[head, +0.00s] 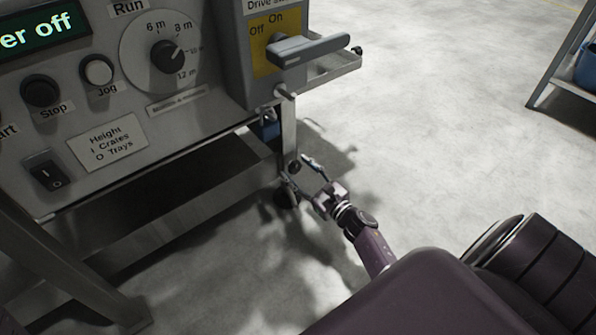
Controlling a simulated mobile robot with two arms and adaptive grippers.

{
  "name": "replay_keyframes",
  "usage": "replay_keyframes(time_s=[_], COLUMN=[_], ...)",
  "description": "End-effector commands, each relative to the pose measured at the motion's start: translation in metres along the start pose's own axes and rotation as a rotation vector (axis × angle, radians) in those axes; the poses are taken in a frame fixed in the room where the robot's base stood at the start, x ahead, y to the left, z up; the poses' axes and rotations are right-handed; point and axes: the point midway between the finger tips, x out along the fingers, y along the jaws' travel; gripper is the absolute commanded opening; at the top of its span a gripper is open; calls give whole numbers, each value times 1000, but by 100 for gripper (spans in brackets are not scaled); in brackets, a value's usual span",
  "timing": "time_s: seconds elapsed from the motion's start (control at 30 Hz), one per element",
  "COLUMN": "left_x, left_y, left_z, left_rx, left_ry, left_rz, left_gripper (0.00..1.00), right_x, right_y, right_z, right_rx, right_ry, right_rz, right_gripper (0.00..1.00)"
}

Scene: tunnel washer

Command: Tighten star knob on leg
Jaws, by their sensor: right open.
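The machine's leg (289,130) is a pale metal upright below the drive switch box. A small dark knob (295,166) sits low on the leg; its star shape is too small to make out. My right gripper (300,173) is open at the leg's lower end, with one finger on the right side of the knob and the other below it and to the left. I cannot tell whether the fingers touch the knob. A dark round foot (285,198) shows partly behind the lower finger. My left gripper is out of view.
The control panel (160,105) fills the upper left, with a display ending "er off". The drive switch handle (310,47) sticks out above the leg. A shelf rack (550,85) with a blue container stands far right. Floor between is clear.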

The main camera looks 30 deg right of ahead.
Motion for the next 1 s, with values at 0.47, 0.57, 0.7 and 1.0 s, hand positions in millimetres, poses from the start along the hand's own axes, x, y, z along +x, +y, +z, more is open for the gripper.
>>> replay_keyframes(time_s=[0.47, 0.57, 0.7, 1.0], left_x=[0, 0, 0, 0], left_y=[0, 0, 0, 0], left_z=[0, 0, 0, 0], left_rx=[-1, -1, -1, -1], left_ry=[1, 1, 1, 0], left_rz=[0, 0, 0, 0], left_gripper=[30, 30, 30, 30], right_x=[0, 0, 0, 0], right_y=[0, 0, 0, 1], right_z=[0, 0, 0, 0], right_rx=[0, 2, 17, 161], right_ry=[-1, -1, -1, 0], right_rz=[0, 0, 0, 3], right_gripper=[11, 9, 9, 9])
